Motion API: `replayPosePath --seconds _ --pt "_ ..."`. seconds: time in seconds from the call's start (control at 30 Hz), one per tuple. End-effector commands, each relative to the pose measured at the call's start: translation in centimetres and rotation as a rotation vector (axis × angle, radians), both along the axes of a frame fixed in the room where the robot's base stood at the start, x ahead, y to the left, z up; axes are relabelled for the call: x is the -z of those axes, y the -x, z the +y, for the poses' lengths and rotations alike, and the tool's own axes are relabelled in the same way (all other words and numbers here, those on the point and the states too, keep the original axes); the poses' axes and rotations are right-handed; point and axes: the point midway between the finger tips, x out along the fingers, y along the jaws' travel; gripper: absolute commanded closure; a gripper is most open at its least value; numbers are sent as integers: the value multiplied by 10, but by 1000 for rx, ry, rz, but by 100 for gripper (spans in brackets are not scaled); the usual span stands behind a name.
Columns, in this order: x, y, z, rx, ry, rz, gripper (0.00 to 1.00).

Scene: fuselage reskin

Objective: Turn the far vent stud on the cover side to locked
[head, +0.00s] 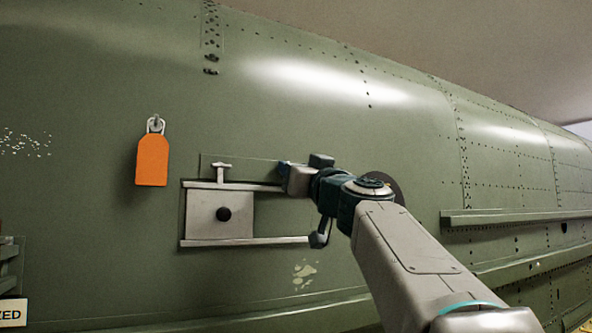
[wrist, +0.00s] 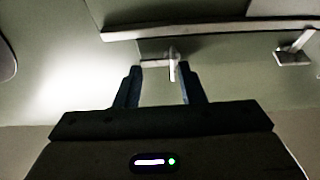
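A T-shaped metal stud (head: 220,170) stands above the grey cover plate (head: 236,214) in the head view, its crossbar roughly level. In the wrist view, one stud (wrist: 173,66) shows between the fingertips, nearer the right finger. A second stud (wrist: 293,50) shows off to the right there. My gripper (wrist: 160,72) is open, its fingers apart on both sides of the first stud; I cannot tell if either touches it. In the head view my gripper (head: 284,180) is at the upper right of the vent frame and hides that stud. I cannot tell which stud is the far one.
The cover plate has a black knob (head: 224,214) and sits between an upper rail and a lower rail (head: 246,242). An orange tag (head: 152,161) hangs on the green skin at left. A long ledge (head: 516,216) runs along the skin at right.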

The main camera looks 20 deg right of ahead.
Motion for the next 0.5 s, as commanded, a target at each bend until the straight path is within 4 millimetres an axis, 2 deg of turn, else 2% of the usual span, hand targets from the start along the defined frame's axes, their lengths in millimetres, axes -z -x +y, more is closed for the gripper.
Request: replayPosePath --seconds 0.27,0.5 --pt "0 0 0 -1 -10 2 87" --pt "2 1 1 -1 -96 18 86"
